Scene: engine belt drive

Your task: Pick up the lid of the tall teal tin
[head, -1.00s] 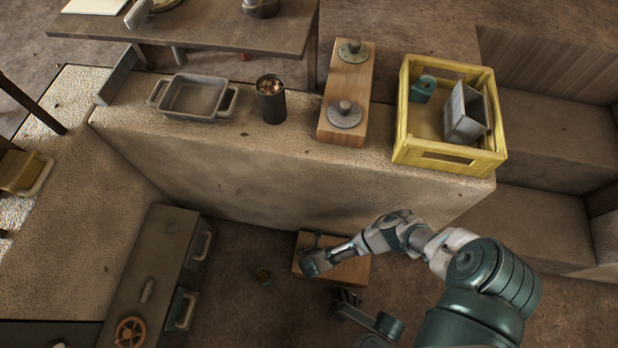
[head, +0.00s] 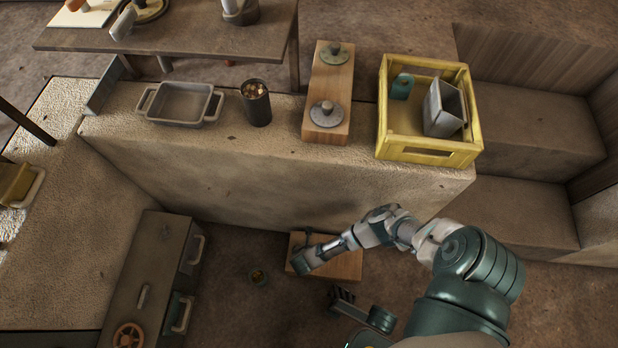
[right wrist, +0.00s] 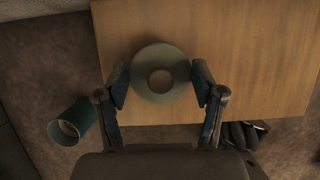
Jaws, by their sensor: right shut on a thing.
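A round grey-green lid (right wrist: 138,83) with a knob at its centre shows in the right wrist view, over the wooden block (right wrist: 250,70). My right gripper (right wrist: 161,84) has a finger on each side of it and is shut on it. Whether the lid touches the block I cannot tell. There my right gripper (head: 302,262) is over the block's left part and hides the lid. My left gripper (head: 342,296) is low, right of and below the block; its jaws are unclear.
A stone ledge (head: 270,175) behind the block carries a grey tray (head: 181,104), a dark can (head: 257,104), a plank (head: 333,75) with two knobbed lids, and a yellow crate (head: 428,150). A drawer cabinet (head: 150,275) stands left of the tin.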

